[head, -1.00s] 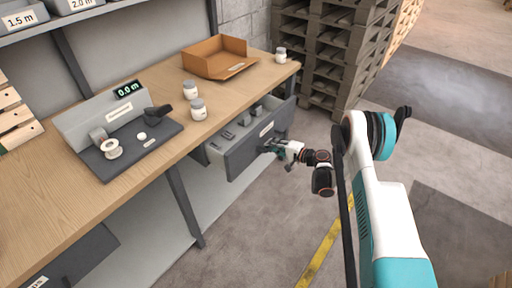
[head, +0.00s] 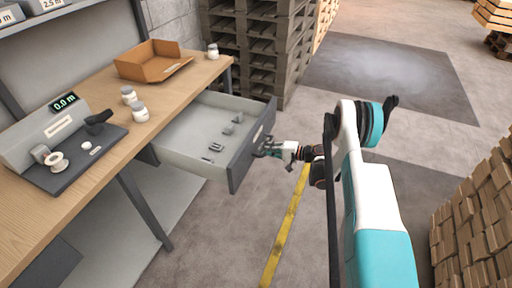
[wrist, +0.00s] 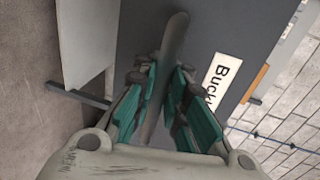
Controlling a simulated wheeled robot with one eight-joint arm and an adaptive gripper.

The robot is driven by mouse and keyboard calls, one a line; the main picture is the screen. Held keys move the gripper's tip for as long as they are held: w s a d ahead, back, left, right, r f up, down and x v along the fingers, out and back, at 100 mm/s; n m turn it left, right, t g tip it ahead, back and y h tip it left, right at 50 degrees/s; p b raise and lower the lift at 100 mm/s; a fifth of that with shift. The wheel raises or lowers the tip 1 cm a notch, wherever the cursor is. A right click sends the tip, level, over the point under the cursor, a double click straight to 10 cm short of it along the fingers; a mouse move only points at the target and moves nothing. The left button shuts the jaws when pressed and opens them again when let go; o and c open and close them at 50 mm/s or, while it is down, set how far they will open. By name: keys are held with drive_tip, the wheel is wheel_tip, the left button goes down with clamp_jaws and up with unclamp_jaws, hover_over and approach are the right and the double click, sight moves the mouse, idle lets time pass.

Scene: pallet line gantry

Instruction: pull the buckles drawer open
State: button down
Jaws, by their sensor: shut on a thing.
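The buckles drawer (head: 247,160) is pulled well out from under the wooden bench in the head view. Its grey interior shows several small grey metal pieces (head: 217,147). My gripper (head: 268,148) is at the drawer's front face. In the wrist view my gripper (wrist: 162,100) has its teal fingers on both sides of the grey bar handle (wrist: 172,50), shut on it. A white label (wrist: 217,82) reading "Buck", partly hidden, sits on the dark drawer front beside the handle.
The wooden bench (head: 75,195) carries a measuring device (head: 50,140), white jars (head: 140,112) and an orange-brown tray (head: 130,66). Pallet stacks (head: 262,45) stand behind the drawer. Stacked wooden blocks (head: 480,215) stand at right. The floor around the yellow line is clear.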

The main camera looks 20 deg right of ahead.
drive_tip(key=shift+v, duration=0.8)
drive_tip(key=shift+f, duration=0.1)
drive_tip(key=c, duration=1.6)
unclamp_jaws()
drive_tip(key=shift+c, duration=0.2)
drive_tip(key=shift+d, duration=0.1)
drive_tip(key=v, duration=1.2)
drive_tip(key=shift+f, duration=0.1)
